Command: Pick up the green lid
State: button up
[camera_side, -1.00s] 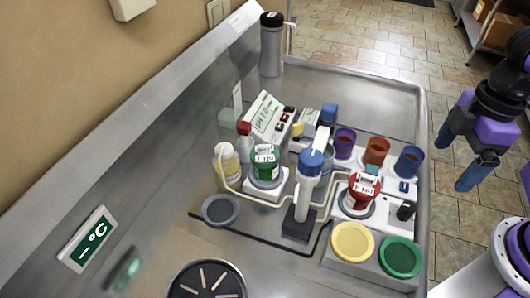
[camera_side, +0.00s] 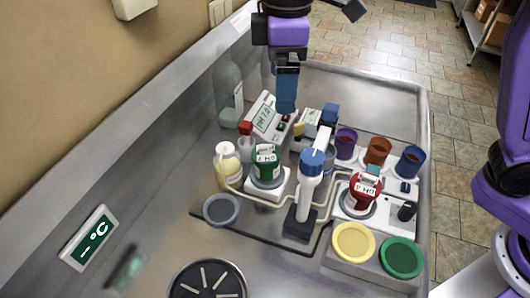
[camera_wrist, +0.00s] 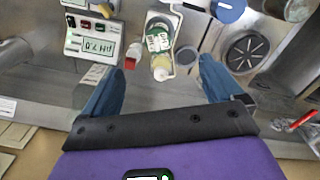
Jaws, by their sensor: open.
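The green lid (camera_side: 402,257) lies flat on a grey block (camera_side: 372,270) at the front right of the metal bench, beside a yellow lid (camera_side: 353,241). I do not see the green lid in the wrist view. My gripper (camera_side: 286,110) hangs pointing down over the back part of the bench, near the pH meter and far from the green lid. In the wrist view its two blue fingers (camera_wrist: 161,66) are wide apart, open, with nothing held between them.
The pH meter (camera_side: 266,116), a green-topped bucket (camera_side: 265,172), a red-topped bucket (camera_side: 362,190) and a blue-topped tap-like post (camera_side: 309,185) crowd the middle. Purple (camera_side: 345,143), orange (camera_side: 376,151) and blue (camera_side: 410,160) cups stand at the right.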

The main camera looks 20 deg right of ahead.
jog(key=w+a, duration=0.2)
jog(key=a, duration=0.1)
send_over(261, 155)
notch_tip(261, 155, down, 11)
jog(key=shift+f, duration=2.8)
jog(key=c, duration=1.2)
jog(key=shift+r, duration=0.1)
